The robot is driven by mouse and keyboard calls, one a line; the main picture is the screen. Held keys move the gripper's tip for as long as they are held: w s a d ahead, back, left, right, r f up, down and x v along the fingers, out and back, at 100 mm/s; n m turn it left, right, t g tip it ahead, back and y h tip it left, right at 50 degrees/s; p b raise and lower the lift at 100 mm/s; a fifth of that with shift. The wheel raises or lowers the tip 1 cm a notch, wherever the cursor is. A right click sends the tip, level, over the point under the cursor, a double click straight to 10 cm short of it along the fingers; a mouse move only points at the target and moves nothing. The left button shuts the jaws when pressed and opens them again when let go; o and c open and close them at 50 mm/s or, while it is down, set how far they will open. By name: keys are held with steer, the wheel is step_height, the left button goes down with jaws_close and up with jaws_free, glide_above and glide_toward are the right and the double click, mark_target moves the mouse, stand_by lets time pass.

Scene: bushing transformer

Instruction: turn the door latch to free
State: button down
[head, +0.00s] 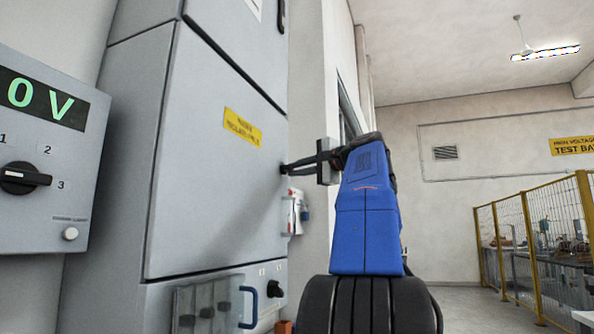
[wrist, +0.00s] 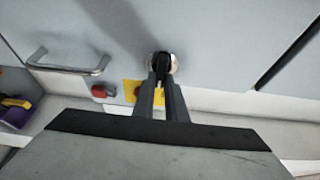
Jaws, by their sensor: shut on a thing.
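The cabinet door (head: 210,190) is a tall grey panel with a yellow label, and it looks closed. The door latch (wrist: 161,60) is a small black handle on a round silver plate in the wrist view. My gripper (wrist: 163,80) has its two dark fingers closed on either side of the latch handle. In the head view my gripper (head: 288,167) reaches the door's right edge from the right, and the latch there is hidden by the fingers. The handle's exact turn angle is hard to tell.
A panel with a green voltage display (head: 42,102) and a rotary switch (head: 24,178) stands at the left. Below the door are a blue handle (head: 248,307) and a black knob (head: 275,289). A yellow mesh fence (head: 525,245) stands at the right, with open floor before it.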

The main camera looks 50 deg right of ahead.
steer(key=c, duration=1.8)
jaws_free()
steer(key=s, duration=1.7)
steer(key=shift+s, duration=0.15)
